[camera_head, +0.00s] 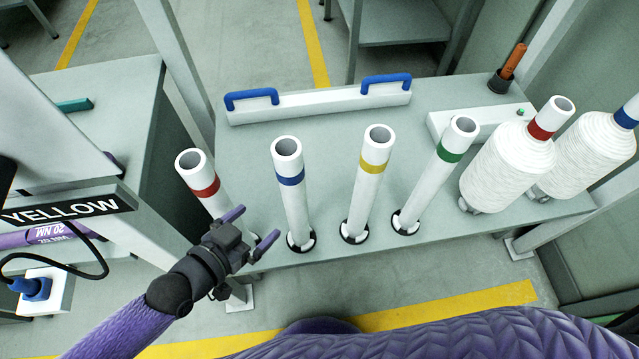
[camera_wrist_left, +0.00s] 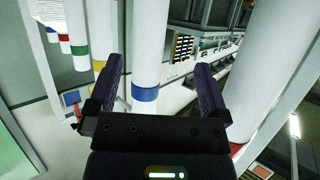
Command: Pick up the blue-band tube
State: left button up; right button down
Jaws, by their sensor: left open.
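The blue-band tube (camera_head: 291,185) is a tall white hollow tube with a blue ring near its top, upright on a black base at the table's front edge. My left gripper (camera_head: 254,228) is open and empty, just left of its lower part in the head view. In the left wrist view the blue-band tube (camera_wrist_left: 146,60) shows between the two open fingers of my left gripper (camera_wrist_left: 158,65), beyond the palm. I cannot tell whether a finger touches it. My right gripper is not in view.
The red-band tube (camera_head: 203,186) stands close to the left, partly behind my gripper. The yellow-band tube (camera_head: 369,185) and green-band tube (camera_head: 437,175) stand to the right. White thread spools (camera_head: 508,168) stand farther right. A white bar with blue handles (camera_head: 320,105) lies behind.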

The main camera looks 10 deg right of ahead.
aim_at(287, 204)
pick_arm(q)
jog(key=b+x, duration=0.1)
jog(key=x, duration=0.2)
jog(key=b+x, duration=0.1)
jog(key=x, duration=0.2)
jog(key=s+d+b+x, duration=0.1)
jog(key=b+x, duration=0.1)
jog(key=x, duration=0.2)
jog(key=shift+w, duration=0.1)
jog(key=shift+w+d, duration=0.1)
jog(key=shift+w, duration=0.05)
jog(key=shift+r, duration=0.1)
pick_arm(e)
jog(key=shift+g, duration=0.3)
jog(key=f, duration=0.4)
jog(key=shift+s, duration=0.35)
pick_arm(q)
jog(key=c, duration=1.2)
grip_shut()
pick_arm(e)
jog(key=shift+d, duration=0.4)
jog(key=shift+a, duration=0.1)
